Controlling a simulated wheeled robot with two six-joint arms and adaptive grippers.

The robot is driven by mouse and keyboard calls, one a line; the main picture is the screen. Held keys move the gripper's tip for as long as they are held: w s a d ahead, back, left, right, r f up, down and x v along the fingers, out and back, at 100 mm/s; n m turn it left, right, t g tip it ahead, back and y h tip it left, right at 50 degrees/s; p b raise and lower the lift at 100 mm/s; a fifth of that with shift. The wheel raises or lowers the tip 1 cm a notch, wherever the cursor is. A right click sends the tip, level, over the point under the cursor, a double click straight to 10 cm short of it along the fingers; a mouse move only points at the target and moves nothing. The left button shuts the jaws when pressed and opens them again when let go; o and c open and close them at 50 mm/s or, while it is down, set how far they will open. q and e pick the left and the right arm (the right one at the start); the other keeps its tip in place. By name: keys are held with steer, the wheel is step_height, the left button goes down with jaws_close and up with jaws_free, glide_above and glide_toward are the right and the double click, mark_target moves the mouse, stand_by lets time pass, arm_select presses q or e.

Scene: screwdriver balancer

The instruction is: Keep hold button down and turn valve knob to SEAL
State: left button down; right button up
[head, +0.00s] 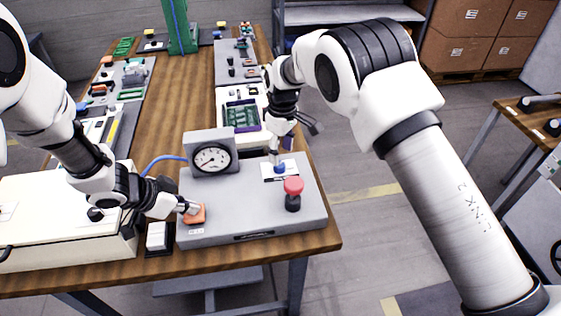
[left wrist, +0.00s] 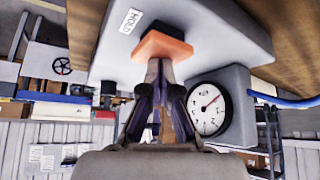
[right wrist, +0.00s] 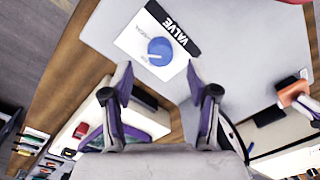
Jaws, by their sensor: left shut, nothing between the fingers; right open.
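The orange hold button (head: 196,215) sits at the front left of the grey panel (head: 255,222). My left gripper (head: 192,208) is shut, with its tips at the button; the left wrist view shows the fingertips (left wrist: 160,72) against the orange button (left wrist: 165,47) beside the HOLD label. How far the button is pressed I cannot tell. The blue valve knob (head: 280,168) is on a white plate at the panel's back right. My right gripper (head: 277,155) is just above it. In the right wrist view the open fingers (right wrist: 160,80) stand apart, short of the blue knob (right wrist: 160,50).
A pressure gauge (head: 211,158) stands at the panel's back left. A red mushroom button (head: 293,186) is close in front of the knob. A cream box (head: 60,225) lies left of the panel. A green board tray (head: 241,112) is behind it.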

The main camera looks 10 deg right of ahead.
mark_target(280, 164)
step_height(280, 164, down, 5)
steer(key=shift+s+r, duration=0.1)
steer(key=shift+r, duration=0.1)
jaws_close()
steer(key=shift+m, duration=0.3)
steer(key=m, duration=0.3)
steer(key=shift+a, duration=0.1)
steer(key=shift+s+m, duration=0.1)
steer(key=shift+m, duration=1.7)
